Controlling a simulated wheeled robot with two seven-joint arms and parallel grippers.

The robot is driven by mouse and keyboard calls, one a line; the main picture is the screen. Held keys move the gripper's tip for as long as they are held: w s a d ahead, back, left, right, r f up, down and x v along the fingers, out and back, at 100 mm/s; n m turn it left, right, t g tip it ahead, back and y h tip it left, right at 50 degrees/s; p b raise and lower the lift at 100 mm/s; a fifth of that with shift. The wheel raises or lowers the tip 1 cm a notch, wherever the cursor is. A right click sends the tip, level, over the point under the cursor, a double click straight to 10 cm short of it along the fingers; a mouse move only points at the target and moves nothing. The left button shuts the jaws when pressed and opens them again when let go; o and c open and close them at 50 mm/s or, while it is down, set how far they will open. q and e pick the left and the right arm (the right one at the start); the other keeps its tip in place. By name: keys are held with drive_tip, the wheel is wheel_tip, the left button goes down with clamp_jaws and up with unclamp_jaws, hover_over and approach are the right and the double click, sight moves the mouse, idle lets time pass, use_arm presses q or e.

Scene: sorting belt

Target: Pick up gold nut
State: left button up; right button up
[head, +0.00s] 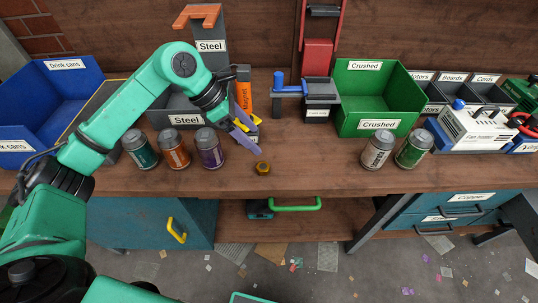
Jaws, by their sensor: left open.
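A small gold nut (263,168) lies on the wooden bench top, near the middle of the head view. My left gripper (256,140) is open and empty, above the bench and just behind and slightly left of the nut. Its purple-grey fingers point down toward the right, apart from the nut. My right gripper is not in view.
Teal, orange and purple cans (208,149) stand left of the nut; a white can (377,150) and a green can (413,149) stand to the right. Behind are a blue bin (30,113), a green Crushed bin (376,103) and a can crusher (318,100).

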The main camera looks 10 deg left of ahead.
use_arm(q)
drive_tip(key=a+y, duration=0.2)
drive_tip(key=a, duration=0.2)
drive_tip(key=p, duration=0.2)
approach(263, 166)
drive_tip(key=p+x, duration=0.1)
drive_tip(key=x, duration=0.6)
drive_tip(key=shift+d+f+p, duration=0.15)
drive_tip(key=shift+f+p, duration=0.15)
drive_tip(key=shift+f, duration=0.1)
drive_tip(key=shift+w+d+f, duration=0.1)
drive_tip(key=shift+w+f, duration=0.05)
drive_tip(key=shift+f, duration=0.25)
clamp_jaws()
